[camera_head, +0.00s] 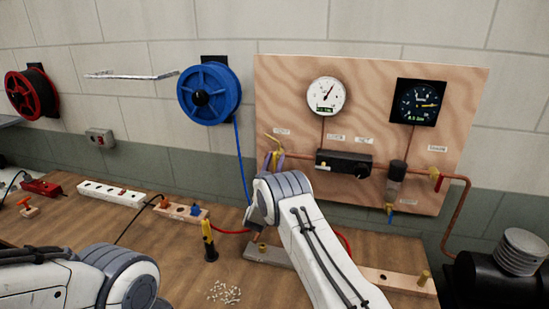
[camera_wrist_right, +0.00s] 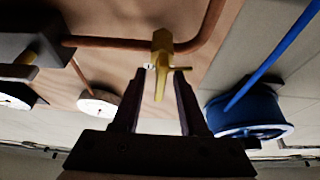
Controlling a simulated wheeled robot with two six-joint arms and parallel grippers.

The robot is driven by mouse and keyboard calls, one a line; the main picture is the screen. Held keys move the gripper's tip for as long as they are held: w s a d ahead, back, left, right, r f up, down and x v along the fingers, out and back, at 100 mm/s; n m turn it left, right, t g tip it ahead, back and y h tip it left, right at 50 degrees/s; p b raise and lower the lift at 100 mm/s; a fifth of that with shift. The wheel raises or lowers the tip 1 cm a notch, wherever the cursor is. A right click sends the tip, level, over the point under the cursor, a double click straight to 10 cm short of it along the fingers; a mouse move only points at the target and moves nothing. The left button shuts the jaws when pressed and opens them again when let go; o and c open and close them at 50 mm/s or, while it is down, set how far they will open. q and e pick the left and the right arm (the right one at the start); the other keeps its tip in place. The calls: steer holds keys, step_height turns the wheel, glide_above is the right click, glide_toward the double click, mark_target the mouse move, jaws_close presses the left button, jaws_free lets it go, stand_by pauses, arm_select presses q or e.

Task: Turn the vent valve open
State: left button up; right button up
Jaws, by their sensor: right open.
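A brass valve with a yellow lever (camera_head: 272,139) sits at the left edge of the wooden board; its label is too small to read, so I cannot confirm it is the vent valve. In the right wrist view this brass valve (camera_wrist_right: 161,45) sits on a copper pipe, its lever pointing toward my gripper. My right gripper (camera_head: 273,161) is open at this valve. In the right wrist view its fingertips (camera_wrist_right: 160,76) stand on either side of the lever, with gaps visible. Another valve with a red handle (camera_head: 436,177) is at the board's right. My left gripper is out of view.
The wooden board (camera_head: 280,85) carries a white gauge (camera_head: 326,96), a dark gauge (camera_head: 417,102) and a black regulator block (camera_head: 344,163). A blue hose reel (camera_head: 209,92) hangs left of it. A yellow-black tool (camera_head: 209,241) stands on the bench (camera_head: 180,275).

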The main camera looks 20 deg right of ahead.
steer(key=shift+w, duration=0.1)
jaws_close()
